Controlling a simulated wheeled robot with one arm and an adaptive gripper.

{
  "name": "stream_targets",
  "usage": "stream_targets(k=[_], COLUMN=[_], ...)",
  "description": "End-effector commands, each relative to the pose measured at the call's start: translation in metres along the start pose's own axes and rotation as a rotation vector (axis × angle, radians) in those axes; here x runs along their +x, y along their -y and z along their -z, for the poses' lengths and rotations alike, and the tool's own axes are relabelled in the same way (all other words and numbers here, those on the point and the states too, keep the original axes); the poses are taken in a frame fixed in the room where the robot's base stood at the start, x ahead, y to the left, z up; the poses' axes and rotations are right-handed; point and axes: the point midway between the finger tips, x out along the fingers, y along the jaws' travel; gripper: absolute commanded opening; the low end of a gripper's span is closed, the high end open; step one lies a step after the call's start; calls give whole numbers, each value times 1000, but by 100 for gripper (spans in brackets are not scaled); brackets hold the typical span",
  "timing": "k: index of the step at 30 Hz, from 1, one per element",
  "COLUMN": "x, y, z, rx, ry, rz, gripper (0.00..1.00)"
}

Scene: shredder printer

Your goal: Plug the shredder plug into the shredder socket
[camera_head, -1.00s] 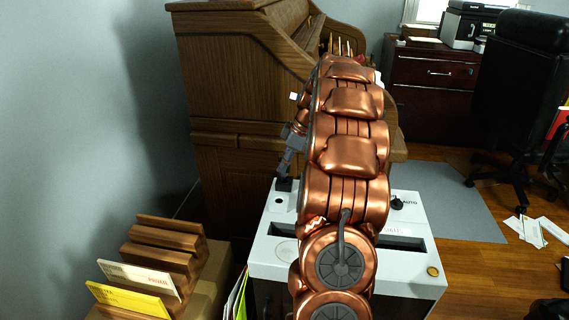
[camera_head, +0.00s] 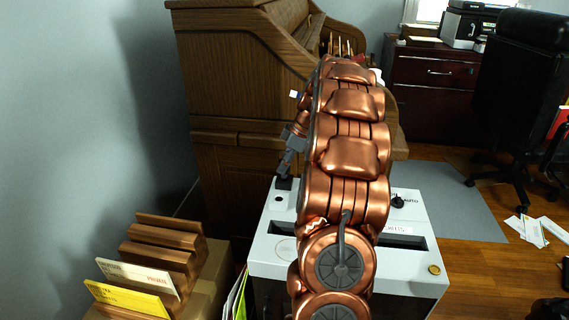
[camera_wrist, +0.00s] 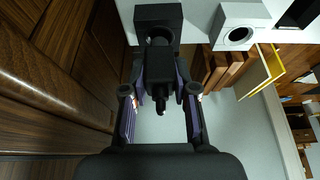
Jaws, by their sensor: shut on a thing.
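My gripper (camera_wrist: 160,92) is shut on the black shredder plug (camera_wrist: 159,66), which sits between its two fingers in the wrist view. The plug's far end points at a black block (camera_wrist: 158,18), which looks like a socket, and meets or nearly meets it; I cannot tell whether it is inside. A white block with a round ringed hole (camera_wrist: 238,30) stands to the right of it. In the head view my gripper (camera_head: 287,168) is just above the black block (camera_head: 284,183) at the back left corner of the white shredder (camera_head: 400,273). My arm hides much of the shredder.
A wooden letter holder (camera_head: 160,245) with cards stands on a box left of the shredder. A wooden roll-top desk (camera_head: 228,100) rises close behind my gripper. A black chair (camera_head: 515,90) and a grey mat (camera_head: 445,200) are to the right.

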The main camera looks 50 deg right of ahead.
Motion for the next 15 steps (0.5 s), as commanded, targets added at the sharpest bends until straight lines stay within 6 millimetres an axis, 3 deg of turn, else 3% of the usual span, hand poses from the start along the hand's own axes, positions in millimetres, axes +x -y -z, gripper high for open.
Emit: stream_targets(k=[15], x=[12], y=[0], z=[-6], rx=[0], ry=[0], rz=[0], gripper=[0])
